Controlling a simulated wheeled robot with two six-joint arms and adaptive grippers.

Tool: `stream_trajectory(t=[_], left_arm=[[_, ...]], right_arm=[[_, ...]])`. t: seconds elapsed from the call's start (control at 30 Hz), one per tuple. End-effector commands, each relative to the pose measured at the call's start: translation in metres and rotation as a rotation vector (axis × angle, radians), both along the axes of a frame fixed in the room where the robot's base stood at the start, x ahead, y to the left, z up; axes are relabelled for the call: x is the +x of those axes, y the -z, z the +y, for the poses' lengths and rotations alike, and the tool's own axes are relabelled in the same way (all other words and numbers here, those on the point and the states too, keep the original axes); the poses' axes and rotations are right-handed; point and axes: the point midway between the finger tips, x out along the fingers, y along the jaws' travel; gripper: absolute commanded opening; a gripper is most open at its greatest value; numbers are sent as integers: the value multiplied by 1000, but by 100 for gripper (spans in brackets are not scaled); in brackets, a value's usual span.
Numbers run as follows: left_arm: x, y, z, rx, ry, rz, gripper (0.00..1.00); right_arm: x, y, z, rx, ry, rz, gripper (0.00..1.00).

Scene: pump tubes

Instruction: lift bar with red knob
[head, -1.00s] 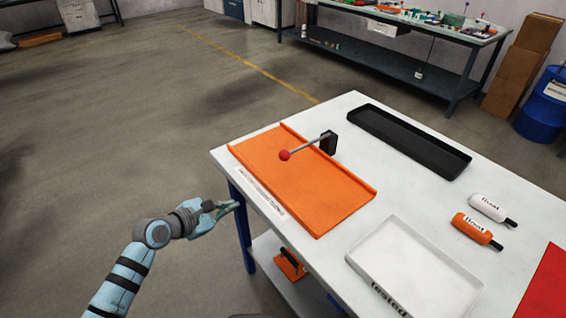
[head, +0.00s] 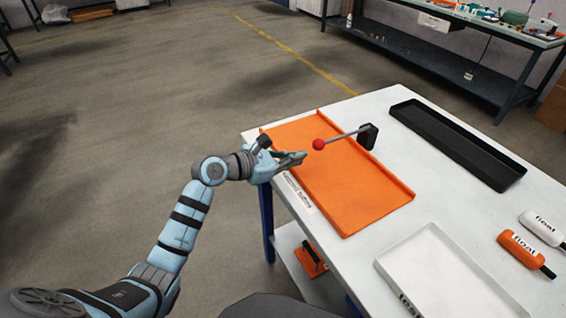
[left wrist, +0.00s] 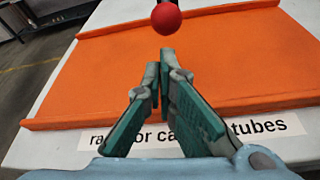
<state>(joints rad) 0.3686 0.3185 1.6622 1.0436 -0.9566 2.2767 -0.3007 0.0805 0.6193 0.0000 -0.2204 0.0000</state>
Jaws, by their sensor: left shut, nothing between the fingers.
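The bar (head: 343,136) is a thin grey rod with a red knob (head: 318,144) on its free end. It runs from a black block (head: 367,136) on the table and hangs over the orange tray (head: 350,195). In the left wrist view the red knob (left wrist: 166,18) is at the top, just beyond the fingertips. My left gripper (head: 303,156) is shut and empty, at the tray's near left edge, close to the knob and apart from it. In the left wrist view its fingertips (left wrist: 160,60) come together below the knob. My right gripper does not show.
A black tray (head: 480,158), a white tray (head: 430,235), an orange float (head: 522,249) and a white float (head: 542,228) are on the white table. A printed label (left wrist: 240,130) lies along the orange tray's near edge. Open floor lies left of the table.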

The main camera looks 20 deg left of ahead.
Motion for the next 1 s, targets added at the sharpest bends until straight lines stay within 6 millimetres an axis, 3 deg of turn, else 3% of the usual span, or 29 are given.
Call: stream_trajectory(t=[0.23, 0.63, 1.0], left_arm=[[25, 11, -18, 0, 0, 0, 0], [27, 11, -20, 2, 0, 1, 0], [26, -2, -15, 32, -7, 37, 0]], right_arm=[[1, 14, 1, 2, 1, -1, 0], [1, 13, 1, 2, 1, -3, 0], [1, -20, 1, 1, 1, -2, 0]])
